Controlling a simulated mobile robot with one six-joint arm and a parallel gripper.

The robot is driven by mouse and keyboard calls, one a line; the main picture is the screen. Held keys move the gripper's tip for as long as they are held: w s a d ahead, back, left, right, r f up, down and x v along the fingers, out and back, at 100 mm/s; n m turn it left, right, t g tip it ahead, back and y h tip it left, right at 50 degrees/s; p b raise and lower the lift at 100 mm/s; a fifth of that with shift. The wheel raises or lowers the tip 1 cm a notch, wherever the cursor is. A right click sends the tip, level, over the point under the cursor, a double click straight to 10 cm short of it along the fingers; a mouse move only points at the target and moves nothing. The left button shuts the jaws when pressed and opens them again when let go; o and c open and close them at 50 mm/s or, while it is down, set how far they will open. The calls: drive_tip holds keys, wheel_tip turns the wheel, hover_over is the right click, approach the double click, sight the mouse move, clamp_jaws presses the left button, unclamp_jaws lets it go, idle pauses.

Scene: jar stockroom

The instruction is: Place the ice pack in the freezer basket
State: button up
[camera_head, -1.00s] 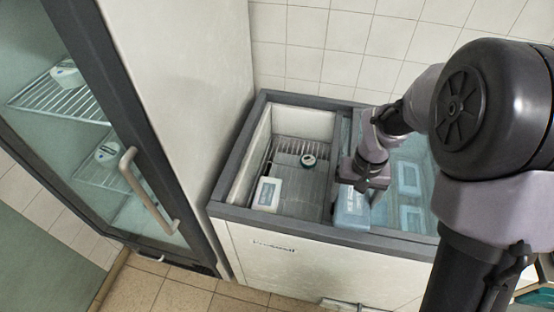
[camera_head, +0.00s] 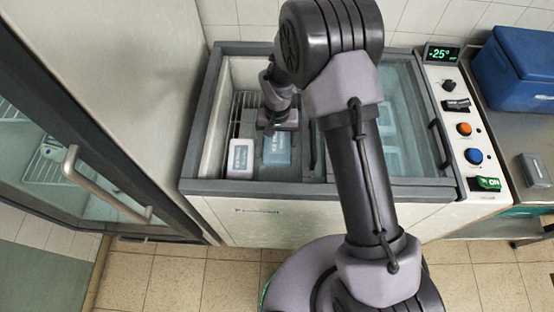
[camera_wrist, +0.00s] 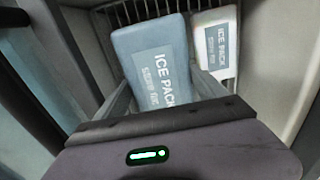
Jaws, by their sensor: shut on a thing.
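A blue ice pack (camera_head: 277,150) labelled ICE PACK is between the fingers of my gripper (camera_head: 278,128), which is shut on it. The wrist view shows the blue pack (camera_wrist: 150,45) upright between the two fingers (camera_wrist: 165,88). It is over or inside the wire freezer basket (camera_head: 240,104) in the freezer's open left half. Whether it touches the basket floor I cannot tell. A white ice pack (camera_head: 240,158) sits just left of it, and shows right of it in the wrist view (camera_wrist: 216,42). My arm hides part of the basket.
The chest freezer's dark rim (camera_head: 195,130) surrounds the opening. A glass lid (camera_head: 405,120) covers its right half, with packs beneath. A glass-door cabinet (camera_head: 110,170) stands left. A control panel (camera_head: 462,130) and blue cooler box (camera_head: 515,65) are at right.

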wheel_tip(320, 180, down, 12)
drive_tip(key=b, duration=0.3)
drive_tip(key=shift+b, duration=0.35)
drive_tip(key=shift+r, duration=0.15)
drive_tip(key=o, duration=1.9)
drive_tip(key=shift+o, duration=0.2)
wheel_tip(320, 180, up, 12)
drive_tip(key=p, duration=0.4)
drive_tip(key=shift+p, duration=0.4)
